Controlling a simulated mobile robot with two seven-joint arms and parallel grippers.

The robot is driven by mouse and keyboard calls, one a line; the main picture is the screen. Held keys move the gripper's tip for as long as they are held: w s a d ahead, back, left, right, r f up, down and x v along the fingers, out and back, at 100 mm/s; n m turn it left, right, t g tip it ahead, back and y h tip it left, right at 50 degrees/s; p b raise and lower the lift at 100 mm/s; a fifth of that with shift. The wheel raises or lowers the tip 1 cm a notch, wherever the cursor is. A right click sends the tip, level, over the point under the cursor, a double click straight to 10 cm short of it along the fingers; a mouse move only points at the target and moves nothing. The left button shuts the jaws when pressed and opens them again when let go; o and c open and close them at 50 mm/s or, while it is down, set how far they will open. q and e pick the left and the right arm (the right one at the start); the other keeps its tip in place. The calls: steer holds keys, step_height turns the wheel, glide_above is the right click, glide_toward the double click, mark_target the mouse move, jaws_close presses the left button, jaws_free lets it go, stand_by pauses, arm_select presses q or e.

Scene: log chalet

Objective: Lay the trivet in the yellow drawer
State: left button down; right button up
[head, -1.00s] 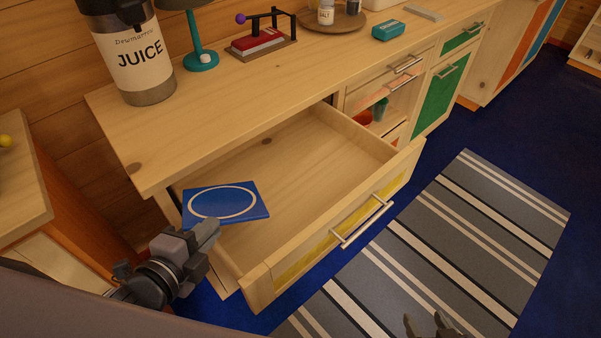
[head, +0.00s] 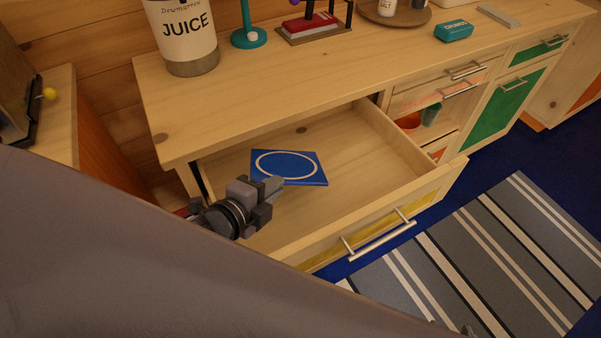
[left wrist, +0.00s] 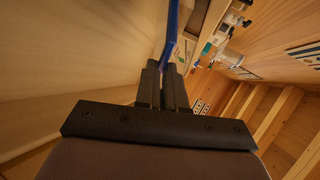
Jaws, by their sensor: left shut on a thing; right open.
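The trivet (head: 289,175) is a flat blue square with a pale ring. My left gripper (head: 272,187) is shut on its near edge and holds it over the left part of the open yellow drawer (head: 440,187). In the left wrist view the trivet (left wrist: 172,35) shows as a thin blue edge between the closed fingers (left wrist: 165,75). I cannot tell whether it touches the drawer floor. The drawer is pulled out, with a yellow front panel and a metal handle. Only a tip of my right gripper (head: 467,330) shows at the bottom edge; it is open.
The countertop (head: 330,80) above the drawer holds a juice dispenser (head: 185,35), a teal lamp base (head: 249,38) and a teal box (head: 454,32). An open compartment with cups (head: 430,114) is to the right. A striped rug (head: 480,250) lies on the blue floor.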

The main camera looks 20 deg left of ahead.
mark_target(292, 173)
arm_select(q)
steer(key=x, duration=0.7)
steer(key=shift+w+f+b, duration=0.15)
steer(key=shift+w+b, duration=0.05)
steer(key=shift+b, duration=0.1)
steer(key=shift+w+d+f, duration=0.15)
steer(key=shift+w+f, duration=0.35)
steer(key=shift+w, duration=0.05)
steer(key=shift+w+d+f, duration=0.15)
steer(key=shift+w+f, duration=0.3)
steer(key=shift+w, duration=0.15)
steer(key=shift+f, duration=0.15)
steer(key=c, duration=1.2)
jaws_free()
steer(key=shift+s+f, duration=0.1)
steer(key=shift+s+a, duration=0.1)
steer(key=shift+s, duration=0.05)
steer(key=v, duration=1.1)
steer(key=shift+s+r, duration=0.3)
steer(key=shift+s, duration=0.1)
